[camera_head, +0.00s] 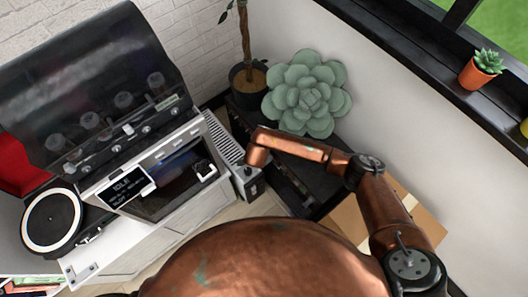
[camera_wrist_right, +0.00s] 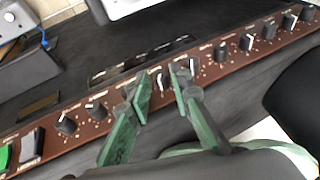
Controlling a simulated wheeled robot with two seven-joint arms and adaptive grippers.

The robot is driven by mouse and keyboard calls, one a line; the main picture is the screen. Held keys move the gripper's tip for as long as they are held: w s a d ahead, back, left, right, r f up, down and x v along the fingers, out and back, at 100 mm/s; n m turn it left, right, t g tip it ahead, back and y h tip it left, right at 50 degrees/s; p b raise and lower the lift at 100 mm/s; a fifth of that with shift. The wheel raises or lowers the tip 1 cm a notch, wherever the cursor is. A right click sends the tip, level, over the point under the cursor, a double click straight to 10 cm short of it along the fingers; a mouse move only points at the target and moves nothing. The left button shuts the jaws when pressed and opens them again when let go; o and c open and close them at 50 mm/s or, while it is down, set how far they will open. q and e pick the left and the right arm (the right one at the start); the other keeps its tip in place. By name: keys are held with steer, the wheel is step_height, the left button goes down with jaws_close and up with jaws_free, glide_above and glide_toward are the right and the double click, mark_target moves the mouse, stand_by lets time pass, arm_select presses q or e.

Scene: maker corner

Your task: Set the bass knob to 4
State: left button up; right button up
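In the right wrist view, a brown-red control panel (camera_wrist_right: 222,72) with a row of black knobs runs from lower left to upper right. My right gripper (camera_wrist_right: 160,88) is over the middle of this panel. Its two green fingers are apart, one on each side of a knob (camera_wrist_right: 160,76) with a pale pointer, with gaps beside it. Whether they are level with that knob or above it, I cannot tell. The printed labels are too small to read, so I cannot tell which knob is bass. My left gripper is not in view.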

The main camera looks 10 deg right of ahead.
jaws_close()
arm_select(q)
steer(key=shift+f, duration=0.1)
arm_select(e)
steer(key=shift+w, duration=0.1)
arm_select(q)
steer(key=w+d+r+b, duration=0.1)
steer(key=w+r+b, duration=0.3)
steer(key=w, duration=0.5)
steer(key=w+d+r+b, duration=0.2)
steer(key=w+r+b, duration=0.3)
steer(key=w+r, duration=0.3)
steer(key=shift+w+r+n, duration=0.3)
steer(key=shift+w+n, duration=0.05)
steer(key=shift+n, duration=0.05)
arm_select(e)
steer(key=g+h, duration=0.1)
steer(key=n+g+h, duration=0.1)
steer(key=g, duration=0.1)
steer(key=w+a+g+h, duration=0.1)
steer(key=g, duration=0.1)
steer(key=shift+h, duration=0.4)
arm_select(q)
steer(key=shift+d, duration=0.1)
arm_select(e)
steer(key=shift+o, duration=0.6)
jaws_free()
